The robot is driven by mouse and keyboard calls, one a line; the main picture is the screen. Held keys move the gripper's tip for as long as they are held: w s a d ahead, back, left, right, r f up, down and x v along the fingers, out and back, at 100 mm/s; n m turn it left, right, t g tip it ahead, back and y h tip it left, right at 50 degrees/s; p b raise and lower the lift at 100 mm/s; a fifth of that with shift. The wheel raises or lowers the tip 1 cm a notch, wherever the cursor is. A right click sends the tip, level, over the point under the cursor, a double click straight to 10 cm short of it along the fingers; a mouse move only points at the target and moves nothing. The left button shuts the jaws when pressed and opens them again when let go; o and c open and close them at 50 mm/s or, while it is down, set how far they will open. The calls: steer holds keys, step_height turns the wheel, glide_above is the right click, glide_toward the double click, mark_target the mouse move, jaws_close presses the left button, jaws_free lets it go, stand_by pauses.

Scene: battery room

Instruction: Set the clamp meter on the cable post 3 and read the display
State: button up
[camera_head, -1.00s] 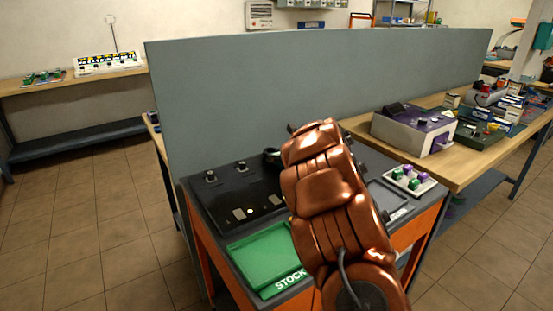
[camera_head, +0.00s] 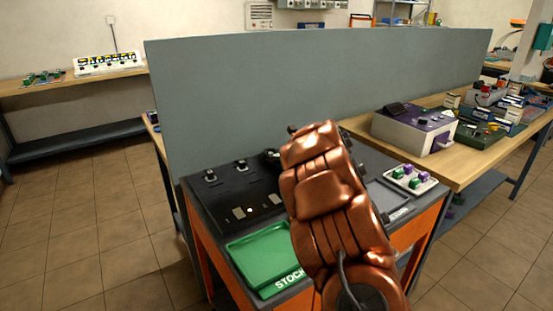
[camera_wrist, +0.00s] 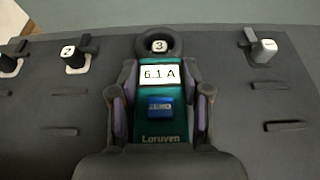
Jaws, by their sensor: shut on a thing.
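The clamp meter (camera_wrist: 157,109) has a teal body, a blue button and a lit white display reading 6.1 A. In the wrist view its dark ring (camera_wrist: 140,42) encircles the white cap of cable post 3 (camera_wrist: 159,46), seen from above; how low it sits on the post cannot be told. My gripper (camera_wrist: 162,100) is shut on the meter's sides, a finger at each side. Post 2 (camera_wrist: 75,58) stands to the left and another post (camera_wrist: 264,50) to the right. In the head view my arm hides most of the meter.
The dark panel (camera_head: 224,190) carries the posts, with a grey partition (camera_head: 300,80) behind it. A green STOCK tray (camera_head: 262,246) lies in front. A small block with green and purple knobs (camera_head: 411,179) and a grey-purple device (camera_head: 412,130) stand to the right.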

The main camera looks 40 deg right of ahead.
steer(key=shift+f, duration=0.2)
steer(key=o, duration=1.1)
steer(key=shift+b+v, duration=1.2)
steer(key=shift+v, duration=4.35)
steer(key=shift+f, duration=0.1)
